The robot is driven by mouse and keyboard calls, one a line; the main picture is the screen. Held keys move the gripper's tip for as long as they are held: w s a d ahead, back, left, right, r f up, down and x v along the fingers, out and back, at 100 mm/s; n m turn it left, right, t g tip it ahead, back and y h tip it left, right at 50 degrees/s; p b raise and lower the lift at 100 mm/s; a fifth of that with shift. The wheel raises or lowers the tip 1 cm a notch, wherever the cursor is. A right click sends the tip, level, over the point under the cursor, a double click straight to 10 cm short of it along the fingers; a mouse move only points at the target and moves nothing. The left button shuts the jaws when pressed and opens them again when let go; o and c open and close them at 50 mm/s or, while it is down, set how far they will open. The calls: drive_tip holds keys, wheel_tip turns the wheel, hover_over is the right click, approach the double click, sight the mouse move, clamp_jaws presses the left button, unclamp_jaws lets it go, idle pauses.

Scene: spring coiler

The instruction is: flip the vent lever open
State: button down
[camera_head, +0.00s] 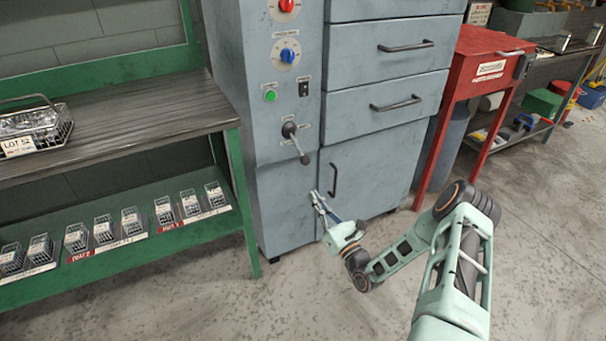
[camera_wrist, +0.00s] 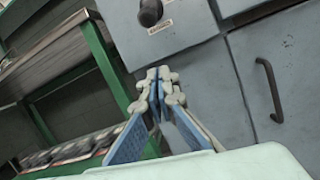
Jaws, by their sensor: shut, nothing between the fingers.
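The likely vent lever (camera_head: 296,141) is a dark knob with a grey rod, on the front of the grey-blue cabinet in the head view. Its rod points down and to the right, and its label is too small to read. In the wrist view, the dark knob (camera_wrist: 150,12) shows at the top edge, and its rod is not visible there. My gripper (camera_head: 315,195) is below the lever, in front of the lower cabinet, apart from the lever. In the wrist view its fingertips (camera_wrist: 157,75) are together with nothing between them.
The cabinet (camera_head: 285,205) has a red knob (camera_head: 287,5), a blue knob (camera_head: 289,55) and a green button (camera_head: 270,95) above the lever. A door handle (camera_head: 333,180) is right of my gripper. A green shelf (camera_head: 120,255) with several small baskets stands left. Floor in front is clear.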

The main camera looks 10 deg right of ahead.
sight(300, 151)
drive_tip(key=w+a+r+b, duration=0.2)
drive_tip(key=w+r, duration=0.3)
drive_tip(key=w, duration=0.2)
drive_tip(key=shift+a+r, duration=0.15)
drive_tip(key=shift+r, duration=0.2)
drive_tip(key=shift+r, duration=0.2)
idle(0.6)
drive_tip(key=shift+r, duration=0.1)
